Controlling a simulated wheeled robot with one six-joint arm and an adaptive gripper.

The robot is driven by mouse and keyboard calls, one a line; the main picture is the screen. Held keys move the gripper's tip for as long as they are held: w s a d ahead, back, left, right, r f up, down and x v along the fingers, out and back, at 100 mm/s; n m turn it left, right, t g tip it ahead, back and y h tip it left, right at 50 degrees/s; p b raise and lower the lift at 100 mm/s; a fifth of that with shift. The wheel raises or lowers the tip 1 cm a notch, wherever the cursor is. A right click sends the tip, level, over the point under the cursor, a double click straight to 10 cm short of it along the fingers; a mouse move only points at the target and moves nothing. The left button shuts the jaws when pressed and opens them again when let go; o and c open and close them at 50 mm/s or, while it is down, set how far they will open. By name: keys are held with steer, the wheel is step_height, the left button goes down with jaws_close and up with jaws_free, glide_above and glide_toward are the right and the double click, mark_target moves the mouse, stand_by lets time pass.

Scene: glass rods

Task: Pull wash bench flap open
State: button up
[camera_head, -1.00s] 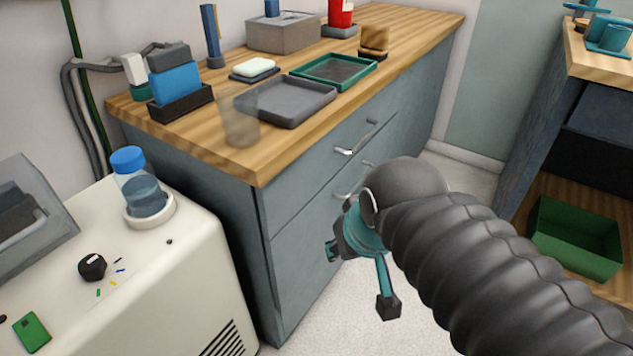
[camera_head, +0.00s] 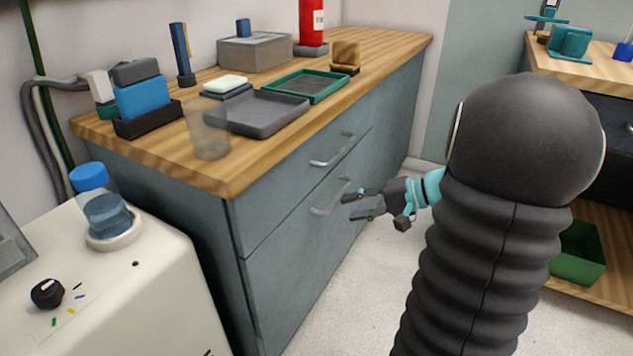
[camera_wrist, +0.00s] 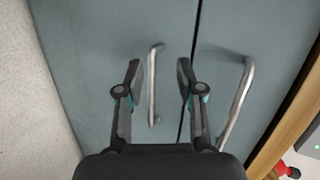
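The wash bench (camera_head: 300,255) is a blue-grey cabinet with a wooden top. Its front has an upper panel with a silver handle (camera_head: 332,152) and a lower panel with a second silver handle (camera_head: 328,205); both panels look shut. My gripper (camera_head: 352,207) is open and empty just in front of the lower handle. In the wrist view, the lower handle (camera_wrist: 153,90) shows between the spread fingertips (camera_wrist: 158,67), and the upper handle (camera_wrist: 237,100) lies to the right of them. I cannot tell how far the fingertips are from the panel.
A grey tray (camera_head: 250,122), a green-rimmed tray (camera_head: 304,96) and a clear glass (camera_head: 208,135) stand on the bench top. A white machine (camera_head: 150,290) with a blue-capped bottle (camera_head: 103,215) is at left. A wooden shelf unit with a green bin (camera_head: 578,255) is at right.

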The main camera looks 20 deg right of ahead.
mark_target(342, 191)
steer(key=w+d+f+m+t, duration=0.2)
steer(key=d+f+m+t, duration=0.15)
steer(key=d, duration=0.75)
steer(key=shift+n+t, duration=0.45)
steer(key=x, duration=1.3)
steer(key=shift+a+r+b, duration=0.25)
steer(key=shift+r+b, duration=0.05)
steer(key=shift+b, duration=0.05)
jaws_close()
